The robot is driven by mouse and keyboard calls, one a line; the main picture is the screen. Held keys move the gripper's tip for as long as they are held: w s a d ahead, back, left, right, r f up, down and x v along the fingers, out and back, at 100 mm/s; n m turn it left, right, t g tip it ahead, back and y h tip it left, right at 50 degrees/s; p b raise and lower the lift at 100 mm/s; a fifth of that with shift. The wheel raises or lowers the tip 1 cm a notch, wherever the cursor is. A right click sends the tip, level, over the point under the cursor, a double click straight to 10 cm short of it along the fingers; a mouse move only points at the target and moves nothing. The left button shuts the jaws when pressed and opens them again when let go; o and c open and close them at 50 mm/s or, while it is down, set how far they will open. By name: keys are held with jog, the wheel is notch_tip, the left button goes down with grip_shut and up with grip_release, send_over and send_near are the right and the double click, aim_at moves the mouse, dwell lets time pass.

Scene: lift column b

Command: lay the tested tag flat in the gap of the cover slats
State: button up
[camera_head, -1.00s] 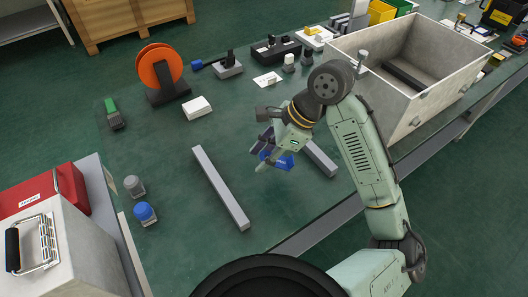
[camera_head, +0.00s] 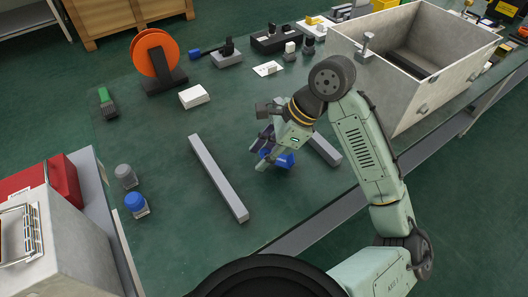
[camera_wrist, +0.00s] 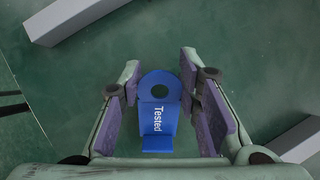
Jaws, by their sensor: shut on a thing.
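The tested tag is blue, with a hole at one end and white "Tested" lettering. In the wrist view the tag (camera_wrist: 158,115) sits between the two fingers of my gripper (camera_wrist: 163,112), with a raised lip at its near end. In the head view the tag (camera_head: 285,160) shows beside my gripper (camera_head: 264,146), partly hidden by it. My gripper is shut on it. The cover slats are two grey bars: a long left slat (camera_head: 218,178) and a right slat (camera_head: 325,149), partly hidden by the arm. The tag is over the green gap between them; its height is unclear.
A large grey bin (camera_head: 400,105) stands to the right. An orange reel (camera_head: 155,53), a white box (camera_head: 194,96) and a green-topped item (camera_head: 107,102) stand farther back. A blue-capped jar (camera_head: 136,204) and a grey-capped jar (camera_head: 125,176) stand at the left.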

jog(key=shift+f, duration=0.5)
dwell(0.3)
jog(key=o, duration=1.2)
jog(key=shift+c, duration=0.2)
jog(key=shift+d+r, duration=0.1)
jog(key=v, duration=1.1)
jog(key=shift+d+r, duration=0.15)
jog(key=shift+r, duration=0.2)
